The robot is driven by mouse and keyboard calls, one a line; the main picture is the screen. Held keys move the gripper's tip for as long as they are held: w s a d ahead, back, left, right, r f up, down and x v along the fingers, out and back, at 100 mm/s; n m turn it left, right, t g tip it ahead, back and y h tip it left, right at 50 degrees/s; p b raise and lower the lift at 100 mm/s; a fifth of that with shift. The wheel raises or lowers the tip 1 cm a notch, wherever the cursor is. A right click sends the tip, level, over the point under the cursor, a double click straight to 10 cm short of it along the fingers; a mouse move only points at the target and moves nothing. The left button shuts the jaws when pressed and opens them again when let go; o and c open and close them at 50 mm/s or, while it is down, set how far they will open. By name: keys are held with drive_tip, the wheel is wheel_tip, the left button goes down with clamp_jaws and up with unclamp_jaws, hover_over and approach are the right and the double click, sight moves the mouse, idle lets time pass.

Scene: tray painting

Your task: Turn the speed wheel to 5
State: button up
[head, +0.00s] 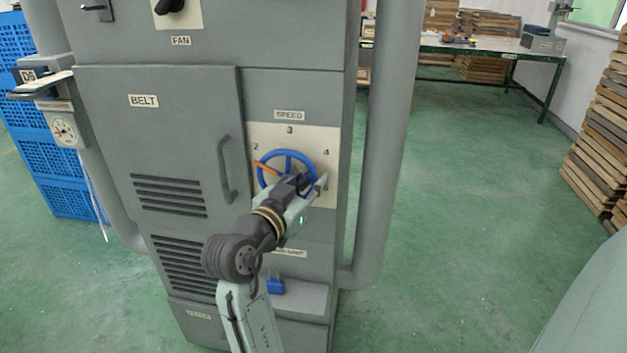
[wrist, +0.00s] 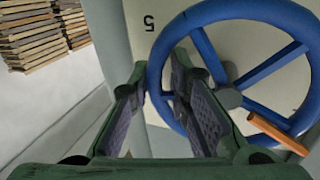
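The blue speed wheel (head: 287,152) is on a pale dial plate (head: 325,140) under the SPEED label. The numbers 2, 3 and 4 show around it; its orange grip (head: 265,167) is at the wheel's left, near the 2. In the wrist view the wheel (wrist: 195,38) fills the right side, with the orange grip (wrist: 277,133) at lower right and an upside-down 5 (wrist: 149,22) on the plate. My gripper (head: 306,183) is at the wheel's lower right, hiding the 5 in the head view. Its fingers (wrist: 160,70) are apart, one on each side of the rim; contact is unclear.
The BELT door's vertical handle (head: 226,170) is left of the wheel. A thick grey pipe (head: 387,130) runs down the machine's right side. A small blue object (head: 275,287) is on the ledge below. Green floor (head: 460,220) is clear to the right.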

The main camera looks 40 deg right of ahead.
drive_tip(key=shift+s, duration=0.15)
clamp_jaws()
drive_tip(key=shift+d, duration=0.1)
drive_tip(key=shift+s, duration=0.1)
